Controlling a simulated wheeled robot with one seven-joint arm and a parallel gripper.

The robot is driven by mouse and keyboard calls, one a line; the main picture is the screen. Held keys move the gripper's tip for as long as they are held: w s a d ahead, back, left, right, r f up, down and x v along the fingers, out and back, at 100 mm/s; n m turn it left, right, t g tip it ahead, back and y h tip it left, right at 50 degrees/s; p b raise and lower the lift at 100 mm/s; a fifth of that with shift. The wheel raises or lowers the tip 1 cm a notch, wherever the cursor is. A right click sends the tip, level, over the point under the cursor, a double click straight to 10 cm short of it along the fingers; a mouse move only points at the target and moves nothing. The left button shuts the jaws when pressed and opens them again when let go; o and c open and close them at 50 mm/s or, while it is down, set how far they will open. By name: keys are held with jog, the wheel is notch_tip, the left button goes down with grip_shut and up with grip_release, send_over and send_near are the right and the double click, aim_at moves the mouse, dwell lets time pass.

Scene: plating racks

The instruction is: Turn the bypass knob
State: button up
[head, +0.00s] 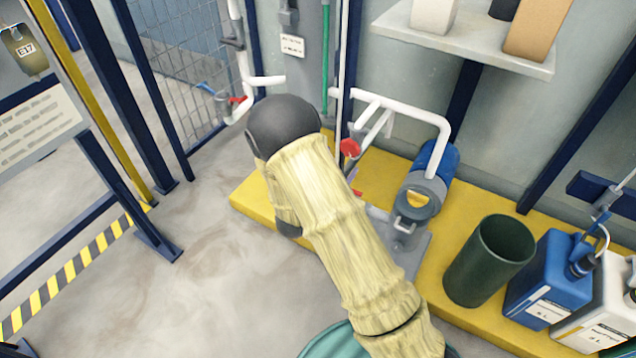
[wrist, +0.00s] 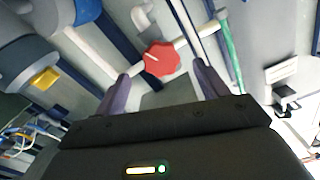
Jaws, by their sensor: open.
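A red lobed knob (wrist: 161,59) with a white pointer line sits on white pipework in the wrist view. I take it as the bypass knob; no label on it is readable. It also shows in the head view as a red knob (head: 349,147) just right of my arm. My gripper (wrist: 161,71) is open, its two purple fingers spread left and right. The knob appears between and beyond the fingertips, and neither finger visibly touches it. In the head view my arm hides most of the gripper.
A blue pump (head: 437,160) stands on the yellow plinth (head: 262,203). A green bin (head: 489,262) and a blue canister (head: 549,277) are at the right. White pipes (head: 400,103) run around the knob. A shelf (head: 465,44) is above. Floor at the left is clear.

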jog(key=p+v, duration=0.3)
jog(key=v, duration=0.7)
jog(key=shift+s, duration=0.2)
jog(key=shift+a, duration=0.1)
notch_tip(320, 180, up, 11)
jog(key=w+d+n+g+y+p, duration=0.25)
jog(key=n+g+y+p, duration=0.2)
jog(key=y+p, duration=0.4)
jog(key=s+d+r+n+g+y+p, duration=0.1)
jog(key=s+d+r+n+g+p, duration=0.25)
jog(key=s+r, duration=0.45)
jog(key=s+d+r+n+g+y+p, duration=0.1)
jog(key=s+d+r+n+g+p, duration=0.25)
jog(key=s, duration=0.65)
notch_tip(320, 180, up, 39)
jog(key=d+p, duration=0.1)
jog(key=p, duration=3.5)
jog(key=shift+w+p, duration=0.25)
jog(key=shift+p, duration=0.05)
jog(key=shift+d+g, duration=0.1)
jog(key=shift+g, duration=0.15)
